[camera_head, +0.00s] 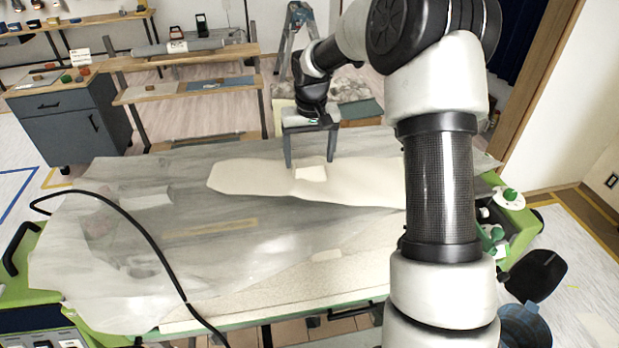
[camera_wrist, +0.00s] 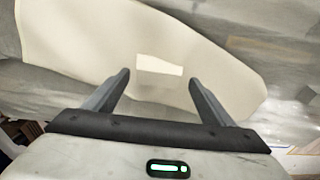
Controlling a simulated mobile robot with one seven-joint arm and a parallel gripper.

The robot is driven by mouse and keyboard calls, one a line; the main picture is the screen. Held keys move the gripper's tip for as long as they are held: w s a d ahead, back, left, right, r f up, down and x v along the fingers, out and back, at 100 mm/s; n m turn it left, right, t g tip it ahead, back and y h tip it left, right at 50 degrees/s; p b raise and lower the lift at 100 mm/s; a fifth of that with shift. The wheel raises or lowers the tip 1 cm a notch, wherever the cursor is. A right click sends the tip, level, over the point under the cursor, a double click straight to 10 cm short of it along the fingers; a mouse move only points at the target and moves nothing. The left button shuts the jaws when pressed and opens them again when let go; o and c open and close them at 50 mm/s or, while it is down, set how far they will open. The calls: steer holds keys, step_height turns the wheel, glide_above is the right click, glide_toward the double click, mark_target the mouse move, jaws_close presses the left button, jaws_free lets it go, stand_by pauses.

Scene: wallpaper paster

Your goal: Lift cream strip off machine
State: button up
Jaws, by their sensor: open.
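The cream strip (camera_head: 250,178) lies across the far part of the machine's sheet-covered top, and its right part is hidden behind my arm in the head view. It also shows in the wrist view (camera_wrist: 80,45), where it fills much of the upper half. A small paler rectangular patch (camera_head: 311,173) lies on the strip; it shows in the wrist view (camera_wrist: 158,66) too. My gripper (camera_head: 309,164) is open above the strip, its fingers pointing down on either side of the patch. In the wrist view nothing is between the fingers (camera_wrist: 158,82). Whether the fingertips touch the strip I cannot tell.
The machine's top is covered by a crumpled translucent sheet (camera_head: 110,235). A black cable (camera_head: 150,240) arcs over its left side. A grey drawer cabinet (camera_head: 75,125) and wooden shelves (camera_head: 185,90) stand behind at left. A stepladder (camera_head: 298,25) stands at the back.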

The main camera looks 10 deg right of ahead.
mark_target(309, 165)
steer(key=f, duration=0.4)
steer(key=shift+w+d+f+p, duration=0.1)
steer(key=shift+w+f+p, duration=0.1)
steer(key=shift+w+p, duration=0.2)
steer(key=shift+c, duration=0.6)
steer(key=shift+r, duration=0.1)
steer(key=c, duration=1.3)
